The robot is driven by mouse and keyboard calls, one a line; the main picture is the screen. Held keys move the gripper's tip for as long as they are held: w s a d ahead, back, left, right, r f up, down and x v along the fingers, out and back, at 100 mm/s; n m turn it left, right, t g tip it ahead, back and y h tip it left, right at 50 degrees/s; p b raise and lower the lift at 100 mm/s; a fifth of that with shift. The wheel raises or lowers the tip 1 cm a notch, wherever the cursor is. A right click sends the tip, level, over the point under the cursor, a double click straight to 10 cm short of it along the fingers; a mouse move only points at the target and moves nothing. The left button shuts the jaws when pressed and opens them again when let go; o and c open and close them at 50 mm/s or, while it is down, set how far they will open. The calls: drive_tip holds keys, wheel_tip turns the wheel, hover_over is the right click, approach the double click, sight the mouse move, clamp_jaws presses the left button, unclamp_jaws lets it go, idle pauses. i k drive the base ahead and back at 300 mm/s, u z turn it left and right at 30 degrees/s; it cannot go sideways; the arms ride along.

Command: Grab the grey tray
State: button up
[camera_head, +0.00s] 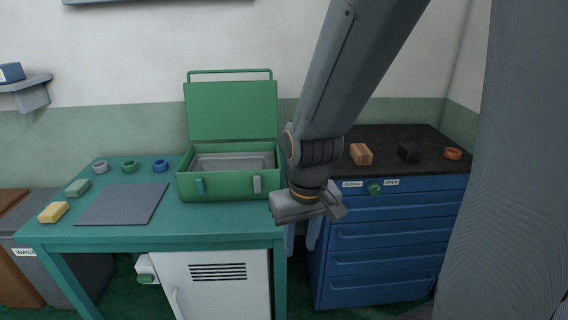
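A grey tray (236,161) sits inside the open green toolbox (222,187) on the teal table. Its rim and part of its inside show; the box's front wall hides the lower part. My gripper (301,245) points down to the right of the toolbox, in front of the gap between the table and the blue cabinet. Its two fingers are apart with nothing seen between them. It is clear of the tray.
The toolbox lid (231,111) stands upright behind. On the teal table (200,228) are a grey mat (122,203), a yellow block (53,212), a green block (78,187) and several rings. A blue drawer cabinet (385,237) with small items on top stands right.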

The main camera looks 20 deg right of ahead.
sight(250, 161)
drive_tip(key=z, duration=0.1)
drive_tip(key=i, duration=1)
drive_tip(key=z, duration=0.05)
